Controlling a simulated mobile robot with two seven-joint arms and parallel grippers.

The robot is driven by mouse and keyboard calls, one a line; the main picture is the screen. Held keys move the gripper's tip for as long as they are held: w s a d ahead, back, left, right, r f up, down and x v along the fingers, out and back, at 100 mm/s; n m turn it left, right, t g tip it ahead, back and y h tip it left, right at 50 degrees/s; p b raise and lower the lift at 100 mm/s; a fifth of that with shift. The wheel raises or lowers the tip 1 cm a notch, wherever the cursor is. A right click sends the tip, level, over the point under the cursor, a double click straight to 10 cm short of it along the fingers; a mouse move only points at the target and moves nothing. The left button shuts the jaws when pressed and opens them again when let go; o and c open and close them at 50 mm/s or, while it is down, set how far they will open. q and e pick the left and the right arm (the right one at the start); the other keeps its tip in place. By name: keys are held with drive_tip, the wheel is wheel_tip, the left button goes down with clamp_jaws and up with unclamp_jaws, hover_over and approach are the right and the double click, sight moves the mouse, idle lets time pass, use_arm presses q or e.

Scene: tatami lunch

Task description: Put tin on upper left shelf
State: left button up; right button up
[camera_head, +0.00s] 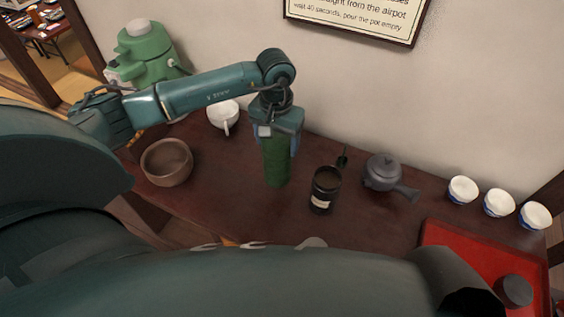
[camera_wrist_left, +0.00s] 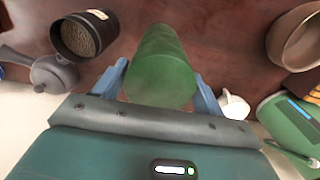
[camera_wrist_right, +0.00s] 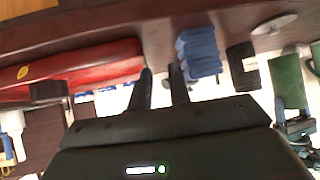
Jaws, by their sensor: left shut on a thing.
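The tin, a green cylinder (camera_head: 276,163), is upright over the dark wooden table and also shows in the left wrist view (camera_wrist_left: 162,62). My left gripper (camera_head: 275,140) is shut on its upper part, with blue fingers on both sides. I cannot tell whether its base touches the table. A green cylinder, apparently the same tin, shows at the right of the right wrist view (camera_wrist_right: 288,82). My right gripper (camera_wrist_right: 160,88) has a narrow gap between its fingers and nothing in it. I cannot identify the upper left shelf in these views.
A dark labelled canister (camera_head: 325,190) stands close right of the tin, then a grey teapot (camera_head: 382,171) and white-blue cups (camera_head: 463,190). A brown bowl (camera_head: 167,162), white cup (camera_head: 223,117) and green airpot (camera_head: 147,55) are left. A red tray (camera_head: 435,240) lies front right.

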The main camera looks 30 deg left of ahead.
use_arm(q)
drive_tip(key=shift+f+b, duration=1.4)
drive_tip(key=shift+f, duration=1.45)
drive_tip(key=o, duration=1.4)
drive_tip(key=shift+o, duration=0.2)
